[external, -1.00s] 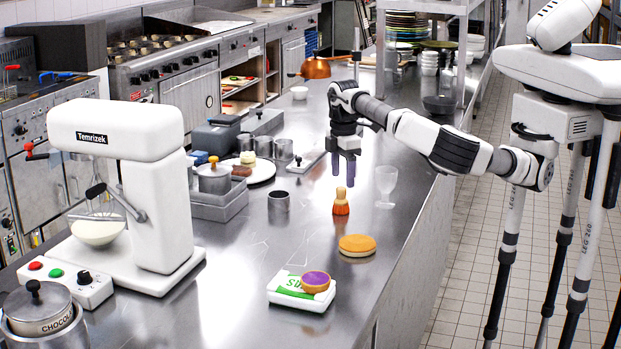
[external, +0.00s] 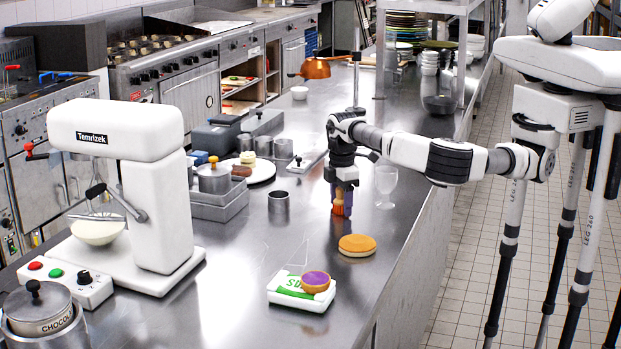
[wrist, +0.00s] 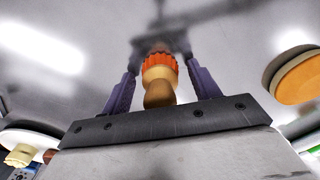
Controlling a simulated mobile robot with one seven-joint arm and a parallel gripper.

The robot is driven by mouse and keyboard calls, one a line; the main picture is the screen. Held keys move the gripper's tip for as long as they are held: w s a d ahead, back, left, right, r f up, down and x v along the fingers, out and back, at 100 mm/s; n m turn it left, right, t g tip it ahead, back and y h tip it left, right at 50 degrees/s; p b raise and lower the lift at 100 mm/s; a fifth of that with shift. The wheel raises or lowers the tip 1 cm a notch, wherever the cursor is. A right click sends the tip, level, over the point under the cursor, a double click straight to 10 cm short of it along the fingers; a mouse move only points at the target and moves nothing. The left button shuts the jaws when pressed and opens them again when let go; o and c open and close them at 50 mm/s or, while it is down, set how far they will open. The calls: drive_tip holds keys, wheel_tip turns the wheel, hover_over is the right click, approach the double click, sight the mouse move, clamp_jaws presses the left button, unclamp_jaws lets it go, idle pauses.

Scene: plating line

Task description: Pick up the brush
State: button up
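The brush (external: 338,203) stands upright on the steel counter, with orange bristles down and a tan wooden handle up. My gripper (external: 342,205) is lowered around it, and its fingers partly hide the brush in the external view. In the wrist view the brush (wrist: 159,78) lies between the two purple fingers of my gripper (wrist: 152,88). The fingers are open, with a gap on each side of the brush.
An orange-topped round cake (external: 357,245) lies in front of the gripper, and a clear glass goblet (external: 386,185) stands close to its right. A metal cup (external: 278,202) is to the left. A white box (external: 283,290) bears a purple-topped tart (external: 316,281).

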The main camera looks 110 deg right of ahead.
drive_tip(key=c, duration=0.9)
drive_tip(key=shift+r, duration=0.1)
